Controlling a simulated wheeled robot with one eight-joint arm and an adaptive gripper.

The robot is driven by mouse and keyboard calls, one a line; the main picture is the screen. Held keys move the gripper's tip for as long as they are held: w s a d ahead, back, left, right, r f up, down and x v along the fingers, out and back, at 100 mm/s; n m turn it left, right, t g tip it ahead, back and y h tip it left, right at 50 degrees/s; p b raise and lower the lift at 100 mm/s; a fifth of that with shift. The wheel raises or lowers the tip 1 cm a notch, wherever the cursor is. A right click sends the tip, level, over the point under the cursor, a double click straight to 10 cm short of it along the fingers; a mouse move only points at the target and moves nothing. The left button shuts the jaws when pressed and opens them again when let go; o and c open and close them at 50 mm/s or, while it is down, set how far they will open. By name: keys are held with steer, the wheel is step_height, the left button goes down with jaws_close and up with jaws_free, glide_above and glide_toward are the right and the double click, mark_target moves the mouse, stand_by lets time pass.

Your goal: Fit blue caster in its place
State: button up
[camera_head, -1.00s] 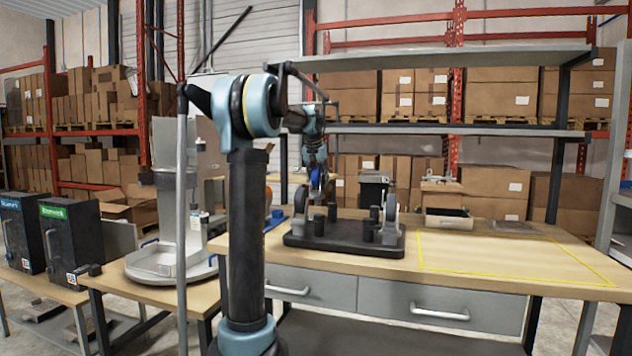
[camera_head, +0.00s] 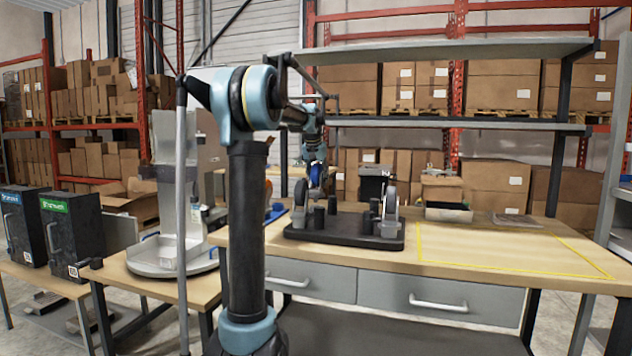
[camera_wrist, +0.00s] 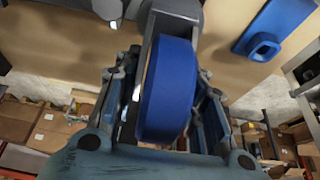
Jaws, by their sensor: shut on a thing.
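My gripper (camera_wrist: 166,100) is shut on the blue caster (camera_wrist: 168,88), with its fingers on both sides of the blue wheel in the wrist view. The caster's grey fork shows at the top of that view. In the head view my gripper (camera_head: 315,163) points down and holds the blue caster (camera_head: 315,178) over the left part of a black fixture (camera_head: 345,232) on the workbench. The fixture bears several dark posts and grey casters (camera_head: 390,204). Whether the blue caster touches the fixture cannot be told.
A blue socketed part (camera_wrist: 278,28) lies on the bench beside the gripper in the wrist view. A grey bin (camera_head: 450,212) stands behind the fixture. The yellow-outlined area (camera_head: 500,250) at right is clear. A shelf (camera_head: 450,122) spans above the bench.

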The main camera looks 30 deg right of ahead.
mark_target(318, 186)
steer(key=shift+f, duration=1.8)
stand_by(0.5)
steer(key=o, duration=1.4)
